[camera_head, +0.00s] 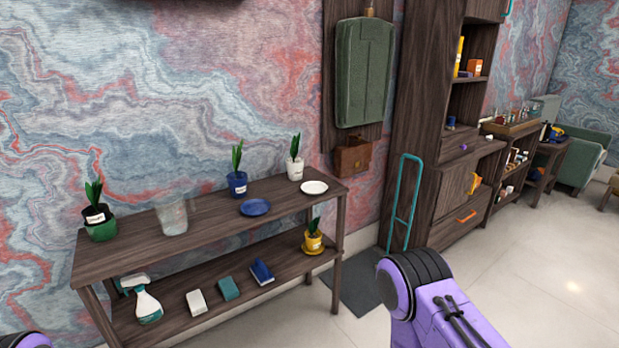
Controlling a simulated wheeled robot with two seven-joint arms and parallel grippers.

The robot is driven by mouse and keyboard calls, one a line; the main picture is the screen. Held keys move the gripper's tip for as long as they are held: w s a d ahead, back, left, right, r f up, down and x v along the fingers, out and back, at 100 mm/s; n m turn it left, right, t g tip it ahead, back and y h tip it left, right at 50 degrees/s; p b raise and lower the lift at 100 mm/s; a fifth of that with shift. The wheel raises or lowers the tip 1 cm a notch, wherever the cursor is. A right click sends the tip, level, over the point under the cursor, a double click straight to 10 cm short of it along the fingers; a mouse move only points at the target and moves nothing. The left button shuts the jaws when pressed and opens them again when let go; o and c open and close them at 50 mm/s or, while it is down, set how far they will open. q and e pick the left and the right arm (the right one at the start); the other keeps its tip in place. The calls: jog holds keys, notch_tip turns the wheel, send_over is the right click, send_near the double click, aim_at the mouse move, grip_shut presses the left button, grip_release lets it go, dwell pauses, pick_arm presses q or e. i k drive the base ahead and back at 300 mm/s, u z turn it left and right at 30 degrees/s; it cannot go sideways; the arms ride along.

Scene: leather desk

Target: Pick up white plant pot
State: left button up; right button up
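The white plant pot (295,171) stands upright on the top board of a dark wooden shelf (215,217), near its back right end. A green plant grows from it, and it has a small label. A white saucer (314,187) lies just in front and to the right of it, apart from the pot. Neither of my grippers is in view. Only a purple part of my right arm shows at the lower right and a small purple piece at the lower left corner, both well away from the pot.
A blue pot (238,187), a blue saucer (255,207), a clear container (172,217) and a green pot (101,229) share the top board. Below are a yellow pot (313,243) and a spray bottle (147,304). A teal-handled cart (403,205) stands right; floor (560,270) is open.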

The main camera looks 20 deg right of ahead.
aim_at(295, 162)
jog(key=z, duration=2.05)
jog(key=i, duration=1.3)
jog(key=u, duration=2.1)
